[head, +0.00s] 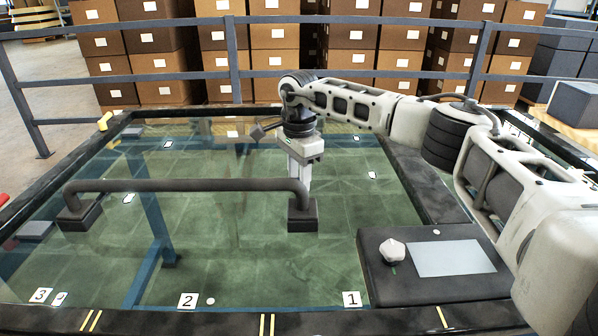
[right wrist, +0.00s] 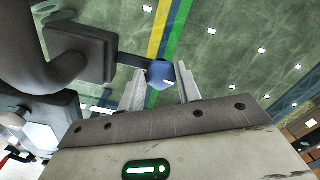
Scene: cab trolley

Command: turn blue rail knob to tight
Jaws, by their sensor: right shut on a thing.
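The blue rail knob (right wrist: 160,76) shows in the right wrist view, beside the dark mount block (right wrist: 82,52) of the rail. My right gripper (right wrist: 161,84) is shut on the knob, with one finger on each side. In the head view my right gripper (head: 299,188) points down at the right end of the dark rail (head: 180,185), just behind its mount block (head: 302,219). The knob is hidden there behind the gripper and rail. I cannot read its tightness or any mark on it. My left gripper is not in view.
A dark console (head: 400,283) with a white faceted knob (head: 392,250) and a pale panel (head: 450,258) stands at front right. Number labels sit along the front of the glass top (head: 240,265). A grey railing (head: 245,74) and stacked boxes (head: 157,64) stand behind.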

